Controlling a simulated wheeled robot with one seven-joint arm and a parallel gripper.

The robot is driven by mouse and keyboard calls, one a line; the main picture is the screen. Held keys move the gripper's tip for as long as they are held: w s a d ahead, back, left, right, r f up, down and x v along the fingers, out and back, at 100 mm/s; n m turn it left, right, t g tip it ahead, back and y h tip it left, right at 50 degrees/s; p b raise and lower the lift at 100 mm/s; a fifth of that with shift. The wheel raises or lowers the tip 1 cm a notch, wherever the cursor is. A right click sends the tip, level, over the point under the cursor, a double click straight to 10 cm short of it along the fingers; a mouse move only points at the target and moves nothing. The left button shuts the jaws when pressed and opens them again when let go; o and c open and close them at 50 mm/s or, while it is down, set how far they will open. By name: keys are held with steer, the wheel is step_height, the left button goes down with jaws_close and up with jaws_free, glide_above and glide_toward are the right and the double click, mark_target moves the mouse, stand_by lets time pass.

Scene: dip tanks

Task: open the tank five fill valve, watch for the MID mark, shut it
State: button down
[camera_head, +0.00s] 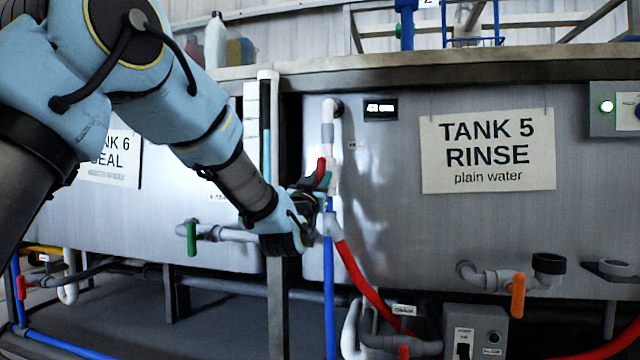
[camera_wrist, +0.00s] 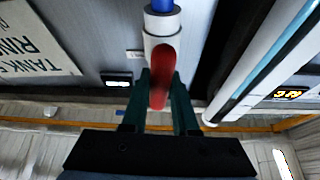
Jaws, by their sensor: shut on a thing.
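The tank five fill valve has a red handle (camera_head: 321,168) on a white vertical pipe (camera_head: 328,130) at the left of the tank 5 front. The handle also shows in the wrist view (camera_wrist: 162,75). My gripper (camera_head: 318,184) is shut on this handle, with one dark finger on each side in the wrist view (camera_wrist: 160,88). I cannot tell whether the valve is open. A white upright sight tube (camera_head: 267,110) stands left of the valve, with a blue column in it. I cannot make out a MID mark. A small lit display (camera_head: 380,107) is right of the pipe; its digits are blurred.
The tank 5 rinse sign (camera_head: 487,150) hangs to the right. An orange-handled valve (camera_head: 518,295) and a green-handled valve (camera_head: 192,237) stick out low on the tanks. A red hose (camera_head: 362,280) and blue pipe (camera_head: 329,290) run below the fill valve. A grey switch box (camera_head: 475,330) stands below.

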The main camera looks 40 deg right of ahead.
steer(key=shift+f+n+t, duration=0.1)
steer(key=shift+n+t, duration=0.2)
steer(key=shift+n, duration=0.5)
steer(key=c, duration=0.7)
jaws_free()
steer(key=p+v, duration=0.2)
steer(key=v, duration=0.8)
steer(key=shift+s+a, duration=0.25)
steer(key=shift+a, duration=0.1)
